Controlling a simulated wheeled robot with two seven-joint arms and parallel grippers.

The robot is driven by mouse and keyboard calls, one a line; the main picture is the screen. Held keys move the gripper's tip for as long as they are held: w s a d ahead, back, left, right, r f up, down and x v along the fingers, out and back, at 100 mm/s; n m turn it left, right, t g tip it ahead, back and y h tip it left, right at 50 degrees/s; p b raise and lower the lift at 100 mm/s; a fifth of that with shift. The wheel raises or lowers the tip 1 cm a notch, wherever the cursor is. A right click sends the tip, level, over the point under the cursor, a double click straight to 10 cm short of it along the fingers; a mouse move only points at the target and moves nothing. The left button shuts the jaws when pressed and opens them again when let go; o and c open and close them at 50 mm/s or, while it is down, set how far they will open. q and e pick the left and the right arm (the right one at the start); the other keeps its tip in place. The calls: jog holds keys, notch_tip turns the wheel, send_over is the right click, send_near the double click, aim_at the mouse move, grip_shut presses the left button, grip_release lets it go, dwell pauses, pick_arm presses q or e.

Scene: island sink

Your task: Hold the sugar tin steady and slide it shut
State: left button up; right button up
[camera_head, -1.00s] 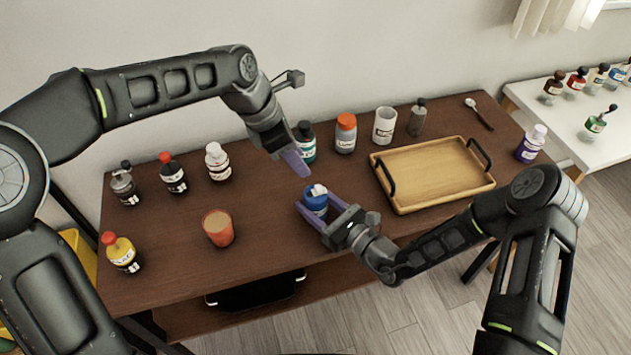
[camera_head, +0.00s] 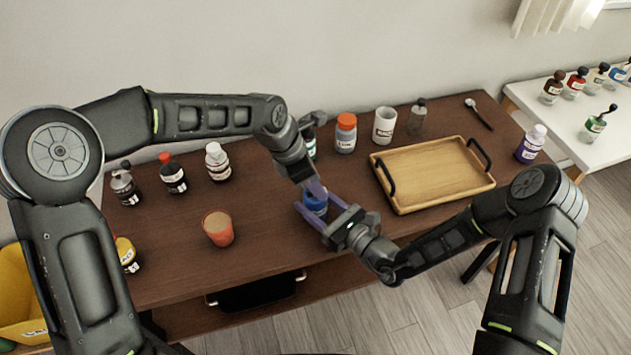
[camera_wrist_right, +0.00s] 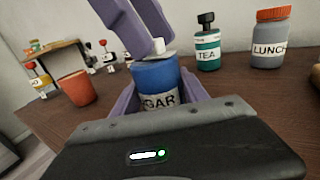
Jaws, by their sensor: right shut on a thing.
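The sugar tin (camera_head: 314,207) is blue and stands upright on the brown table near its front edge. In the right wrist view the tin (camera_wrist_right: 155,82) shows a label ending in "GAR", with a white lid piece (camera_wrist_right: 157,48) on top. My right gripper (camera_head: 318,213) is shut on the tin from the front, a purple finger on each side. My left gripper (camera_head: 317,189) is over the tin from above, its purple fingertips at the white lid piece. Its fingers hide much of the tin's top, so its opening and the lid's exact position are unclear.
A green tea bottle (camera_wrist_right: 207,48) and an orange-capped lunch jar (camera_head: 345,135) stand behind the tin. A wooden tray (camera_head: 435,175) lies to the right. An orange cup (camera_head: 218,228) stands to the left, with several bottles beyond. The table between cup and tin is clear.

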pick_arm(q)
grip_shut()
dwell(1.2)
